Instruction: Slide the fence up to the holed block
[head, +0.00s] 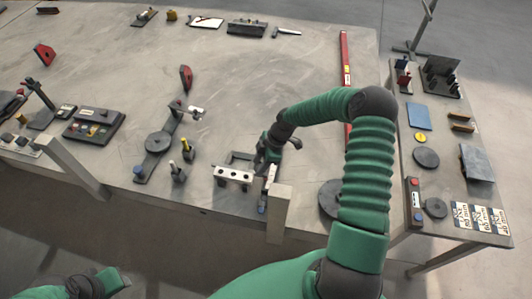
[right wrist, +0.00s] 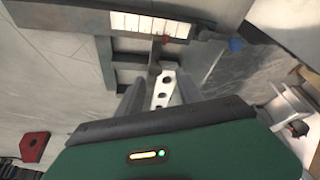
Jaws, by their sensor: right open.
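The holed block (head: 233,175) is a pale bar with a row of dark holes near the table's front edge. It also shows in the right wrist view (right wrist: 163,90). A dark upright piece (right wrist: 153,66), which looks like the fence, stands beside the block's far end, near a red mark on a scale bar (right wrist: 140,25). I cannot tell whether it touches the block. My right gripper (head: 264,158) is over this fixture. Its open fingers (right wrist: 159,88) lie on either side of the block in the wrist view. My left arm shows at the lower left; its fingers are unclear.
A dark swivel-arm fixture (head: 158,143) and yellow-topped pieces (head: 187,150) stand left of the block. A grey post (head: 279,215) rises at the front edge. A long red bar (head: 345,60) lies behind my right arm. The table's middle is clear.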

